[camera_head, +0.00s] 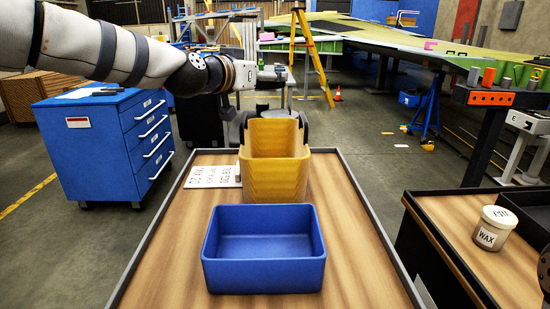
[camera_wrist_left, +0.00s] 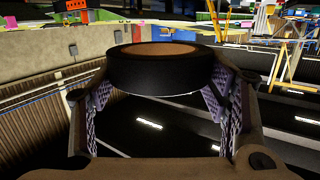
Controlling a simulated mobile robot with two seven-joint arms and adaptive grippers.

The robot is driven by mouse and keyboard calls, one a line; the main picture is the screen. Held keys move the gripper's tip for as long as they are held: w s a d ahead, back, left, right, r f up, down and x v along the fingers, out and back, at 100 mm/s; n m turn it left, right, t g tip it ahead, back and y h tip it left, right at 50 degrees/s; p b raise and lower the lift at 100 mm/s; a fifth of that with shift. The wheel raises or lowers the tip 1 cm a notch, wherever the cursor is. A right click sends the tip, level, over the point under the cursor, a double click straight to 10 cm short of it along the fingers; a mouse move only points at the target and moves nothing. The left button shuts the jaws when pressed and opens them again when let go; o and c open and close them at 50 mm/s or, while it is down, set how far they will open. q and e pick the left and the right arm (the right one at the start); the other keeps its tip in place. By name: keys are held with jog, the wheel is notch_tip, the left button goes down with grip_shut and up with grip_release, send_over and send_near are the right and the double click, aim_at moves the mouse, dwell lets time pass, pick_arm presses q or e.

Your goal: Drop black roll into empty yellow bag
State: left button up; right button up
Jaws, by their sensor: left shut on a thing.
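The yellow bag (camera_head: 275,178) stands upright on the wooden cart top, behind a blue bin; its mouth is open, but its bottom is hidden. Dark rounded parts show at both sides of its rim. My left arm reaches in from the upper left, and its gripper end (camera_head: 270,73) is above and behind the bag in the head view. In the left wrist view my left gripper (camera_wrist_left: 160,85) is shut on the black roll (camera_wrist_left: 160,72), gripping it from both sides. The roll has a brown round centre. I cannot make out the roll in the head view.
An empty blue bin (camera_head: 264,279) sits in front of the bag. A white printed sheet (camera_head: 207,177) lies left of the bag. A second table with a wax jar (camera_head: 493,229) is at the right. A blue drawer cabinet (camera_head: 92,147) stands at the left.

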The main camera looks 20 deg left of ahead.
pick_arm(q)
notch_tip(320, 180, down, 2)
jog(key=shift+w+f, duration=0.1)
jog(key=shift+r, duration=0.2)
jog(key=o, duration=1.2)
jog(key=shift+o, duration=0.2)
jog(key=v, duration=0.7)
jog(key=shift+s, duration=0.35)
